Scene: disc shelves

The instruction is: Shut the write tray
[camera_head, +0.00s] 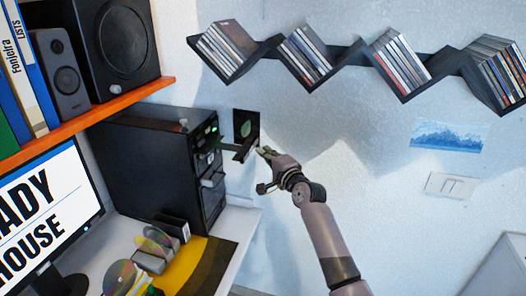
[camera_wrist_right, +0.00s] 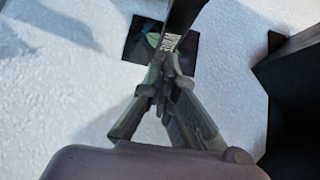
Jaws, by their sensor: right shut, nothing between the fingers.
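The black computer tower (camera_head: 145,172) stands on the desk at the left of the head view. A dark disc tray (camera_head: 232,148) sticks out to the right from the upper part of its front, below a green light. My right gripper (camera_head: 263,152) is shut and empty at the tray's outer end. In the wrist view, the tray (camera_wrist_right: 184,14) is a dark strip with a pale label on its end, just beyond my shut fingertips (camera_wrist_right: 168,58). I cannot tell whether they touch. My left gripper is not in view.
A black square picture with a green leaf (camera_head: 246,126) is on the wall behind the tray. Lower drive fronts (camera_head: 212,181) show on the tower. Discs (camera_head: 122,277) and a monitor (camera_head: 48,215) are on the desk. A zigzag disc shelf (camera_head: 345,62) hangs above. The wall at right is mostly clear.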

